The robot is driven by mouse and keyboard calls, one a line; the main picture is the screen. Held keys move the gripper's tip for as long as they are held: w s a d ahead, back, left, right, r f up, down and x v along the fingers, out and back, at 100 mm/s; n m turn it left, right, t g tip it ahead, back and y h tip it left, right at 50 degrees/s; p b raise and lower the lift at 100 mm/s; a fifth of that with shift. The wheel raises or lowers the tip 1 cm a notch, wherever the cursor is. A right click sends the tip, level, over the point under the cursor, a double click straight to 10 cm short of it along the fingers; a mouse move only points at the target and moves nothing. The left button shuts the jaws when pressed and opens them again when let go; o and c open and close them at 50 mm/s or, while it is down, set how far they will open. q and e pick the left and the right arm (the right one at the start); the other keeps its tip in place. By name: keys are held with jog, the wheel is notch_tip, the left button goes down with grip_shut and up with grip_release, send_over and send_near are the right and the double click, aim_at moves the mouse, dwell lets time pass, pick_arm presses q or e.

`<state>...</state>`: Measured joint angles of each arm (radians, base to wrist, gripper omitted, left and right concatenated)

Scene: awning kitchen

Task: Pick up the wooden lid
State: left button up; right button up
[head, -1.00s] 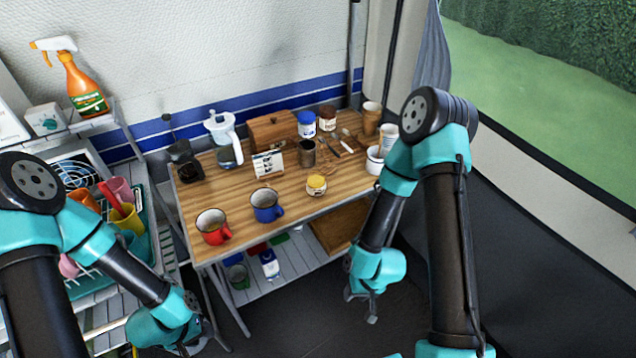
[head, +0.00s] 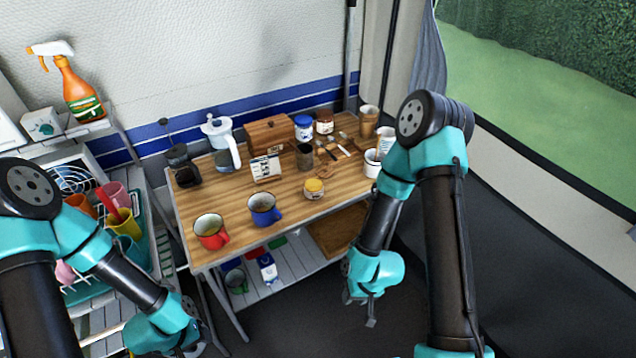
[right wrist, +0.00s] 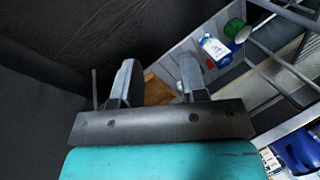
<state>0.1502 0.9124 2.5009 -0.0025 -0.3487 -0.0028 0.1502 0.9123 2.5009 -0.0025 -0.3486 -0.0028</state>
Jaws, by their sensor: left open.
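I cannot single out a wooden lid with certainty. A small round brown piece (head: 324,172) lies on the wooden table (head: 285,205) behind a yellow-topped jar (head: 314,189); it is too small to identify. A wooden box (head: 268,133) stands at the back of the table. My left gripper (head: 192,348) is low at the bottom edge, in front of the table's left end, mostly out of frame. My right gripper (head: 371,311) hangs below tabletop height at the table's front right. Its fingers stand apart and empty in the right wrist view (right wrist: 157,78).
A red mug (head: 211,232) and a blue mug (head: 263,209) stand near the table's front edge. A glass jug, jars and cups line the back and right. A lower shelf (head: 290,262) holds cartons and a brown board. A dish rack is on the left.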

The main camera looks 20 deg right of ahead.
dwell(0.5)
jog(key=o, duration=1.1)
